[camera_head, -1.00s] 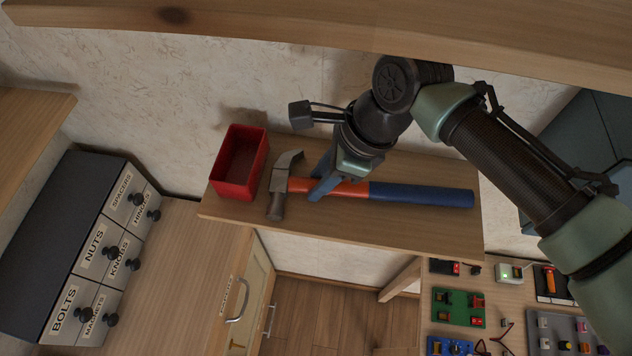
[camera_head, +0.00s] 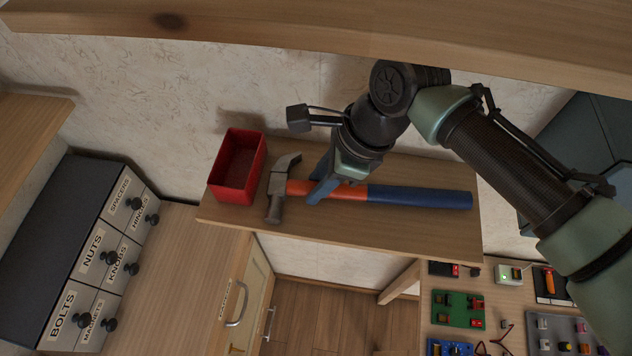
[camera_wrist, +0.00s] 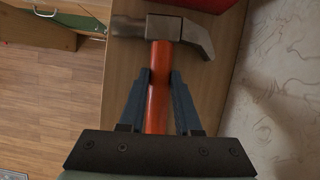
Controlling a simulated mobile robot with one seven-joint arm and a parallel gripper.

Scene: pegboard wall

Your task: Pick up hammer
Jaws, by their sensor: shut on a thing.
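The hammer (camera_head: 410,196) has a grey metal head (camera_head: 277,188) and an orange and blue handle. It lies along the wooden shelf (camera_head: 330,226), with its head to the left, beside the red bin. My gripper (camera_head: 318,194) is shut on the orange part of the handle, just right of the head. In the wrist view the orange handle (camera_wrist: 158,80) runs between the two blue fingers, and the head (camera_wrist: 165,32) lies beyond the fingertips. I cannot tell whether the hammer is clear of the shelf.
The red bin (camera_head: 238,166) stands on the shelf just left of the hammer head. A wooden shelf edge (camera_head: 300,40) crosses above my arm. A drawer cabinet (camera_head: 90,260) is at the left. A bench with small electronic parts (camera_head: 460,308) is below right.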

